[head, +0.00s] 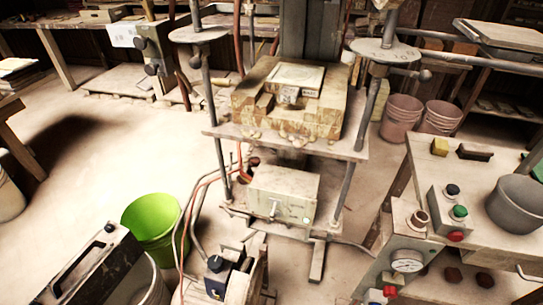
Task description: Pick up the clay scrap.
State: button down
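I cannot single out the clay scrap with certainty. Small tan lumps (300,140) lie along the front edge of the press plate (345,150), below the stained mould block (247,106); they may be clay. A yellowish block (440,147) and a dark brown flat piece (474,153) lie on the worktable (425,165) at the right; their material is unclear. My gripper is not in view.
The press stands in the middle with upright rods. A green bucket (150,222) is on the floor at left. A grey bowl (515,203) and button box (453,215) are at right. Pinkish buckets (402,117) stand behind. The left floor is largely clear.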

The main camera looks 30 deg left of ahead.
aim_at(240, 181)
jog(key=j+u, duration=0.1)
jog(key=u, duration=0.35)
jog(key=i+u, duration=0.1)
jog(key=u, duration=0.3)
jog(key=i+u, duration=0.1)
jog(key=u, duration=0.8)
jog(key=i+u, duration=0.15)
jog(key=u, duration=0.3)
